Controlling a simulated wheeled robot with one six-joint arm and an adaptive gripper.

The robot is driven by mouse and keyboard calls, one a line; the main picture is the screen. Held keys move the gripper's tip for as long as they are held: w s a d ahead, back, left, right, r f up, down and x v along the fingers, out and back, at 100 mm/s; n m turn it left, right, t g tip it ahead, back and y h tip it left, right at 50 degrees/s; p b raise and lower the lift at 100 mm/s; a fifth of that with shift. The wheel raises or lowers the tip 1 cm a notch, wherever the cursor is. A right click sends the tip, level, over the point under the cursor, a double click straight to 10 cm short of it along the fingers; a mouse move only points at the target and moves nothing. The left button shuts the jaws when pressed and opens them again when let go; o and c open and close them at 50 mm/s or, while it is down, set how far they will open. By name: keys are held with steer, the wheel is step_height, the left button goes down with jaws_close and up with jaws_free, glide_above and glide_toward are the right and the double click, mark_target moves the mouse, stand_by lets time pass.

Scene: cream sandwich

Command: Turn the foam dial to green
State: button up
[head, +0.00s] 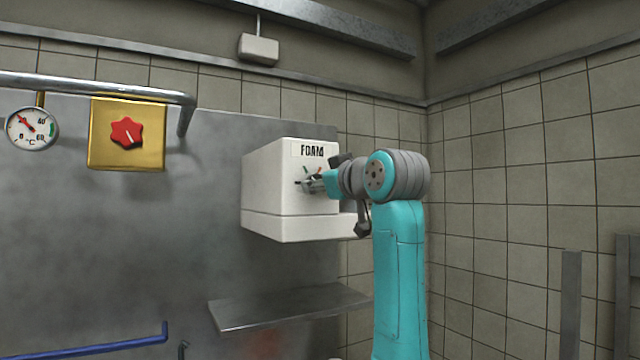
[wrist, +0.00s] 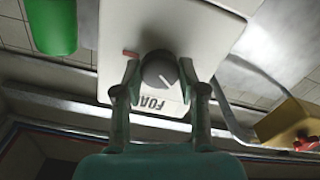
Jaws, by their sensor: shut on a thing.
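The white foam box (head: 275,190) hangs on the steel wall, with a FOAM label (head: 312,150) at its top. Below the label I see a small green mark (head: 306,170) and a red mark (head: 319,170). My gripper (head: 311,184) is at the box front, its fingers shut on the dial. In the wrist view the dark grey round dial (wrist: 160,72) sits between both fingertips. Its white pointer line slants to the lower right there, toward the right finger. The red mark (wrist: 131,53) shows beside the left finger; the green mark is not visible there.
A gold box (head: 126,150) with a red knob (head: 126,133) and a round gauge (head: 32,129) are at the left, under a steel rail. A steel shelf (head: 285,308) juts out below the foam box. A green rounded thing (wrist: 51,24) shows in the wrist view.

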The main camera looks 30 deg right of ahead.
steer(key=shift+f+m, duration=0.1)
steer(key=shift+m, duration=2.2)
steer(key=o, duration=1.1)
steer(key=shift+o, duration=0.2)
steer(key=shift+s, duration=0.1)
steer(key=s, duration=1.1)
steer(key=shift+s+d, duration=0.2)
steer(key=shift+s, duration=0.2)
